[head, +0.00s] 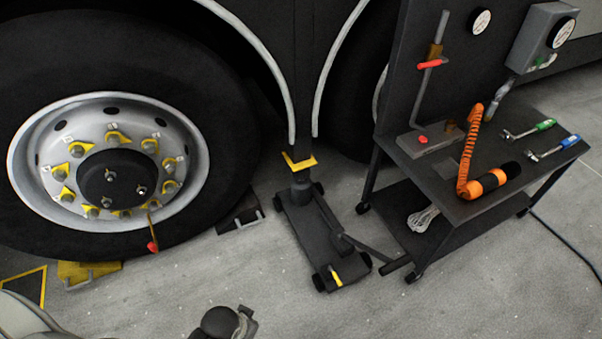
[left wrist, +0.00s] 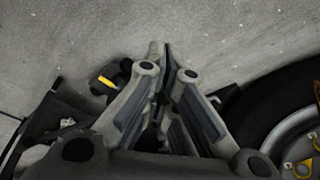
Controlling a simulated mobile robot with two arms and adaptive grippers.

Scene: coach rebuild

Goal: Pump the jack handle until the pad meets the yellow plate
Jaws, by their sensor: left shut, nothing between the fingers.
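The black floor jack (head: 318,240) stands on the floor at the centre of the head view. Its dark handle (head: 370,250) slants down to the right, ending in a thick black grip (head: 396,264) near the cart. The yellow plate (head: 299,163) is under the coach body, right above the jack's lifting column. The pad is small and partly hidden below the plate; I cannot tell if they touch. My left gripper (left wrist: 166,52) is shut and empty, over bare floor; part of it shows at the bottom of the head view, clear of the handle. My right gripper is not in view.
A large coach wheel (head: 112,165) is at the left, with a dark chock (head: 240,213) beside it and a yellow one (head: 90,274) below. A black tool cart (head: 470,205) stands right of the jack.

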